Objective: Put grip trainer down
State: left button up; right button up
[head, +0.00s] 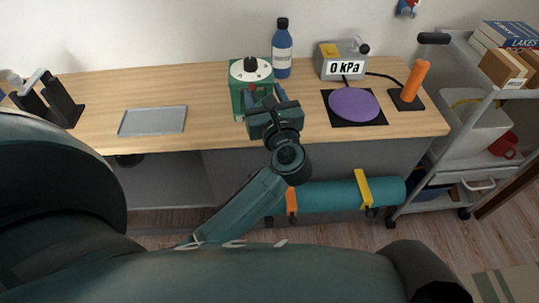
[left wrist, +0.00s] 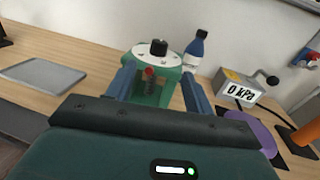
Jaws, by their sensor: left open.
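I cannot say for certain which thing is the grip trainer. A green device (head: 238,88) with a white dial top and black knob stands on the desk. My left gripper (head: 266,98) is open in front of it. In the left wrist view, the fingers (left wrist: 157,80) spread on either side of the front of the green device (left wrist: 171,62), with a red-tipped part (left wrist: 150,72) showing between them. I cannot tell whether they touch it. A black stand (head: 58,103) with pale parts is at the far left. My right gripper is not in view.
A grey tray (head: 152,121) lies empty on the desk (head: 205,112). A blue bottle (head: 282,55) stands behind the green device. To the right are a gauge box (head: 330,66), a purple disc (head: 353,104) and an orange handle (head: 416,80). A teal roll (head: 330,195) hangs below the desk front.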

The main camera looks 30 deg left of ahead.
pick_arm(q)
jog(key=s+d+m+t+h, duration=0.4)
jog(key=m+h, duration=0.2)
jog(key=m, duration=0.7)
jog(key=s+d+m+t+h, duration=0.4)
jog(key=d+m+t+h, duration=0.15)
jog(key=m, duration=0.75)
jog(key=s+d+f+m+g+h, duration=0.1)
jog(key=s+f+m+g, duration=0.4)
jog(key=m, duration=0.5)
jog(key=s+d+f+m+g+h, duration=0.1)
jog(key=s+f+m+g+h, duration=0.3)
jog(key=f+m, duration=0.4)
jog(key=s+m+g, duration=0.1)
jog(key=s+m, duration=0.1)
jog(key=shift+d+f+m, duration=0.15)
jog(key=shift+d+m, duration=0.1)
jog(key=shift+m, duration=0.15)
jog(key=shift+g, duration=0.25)
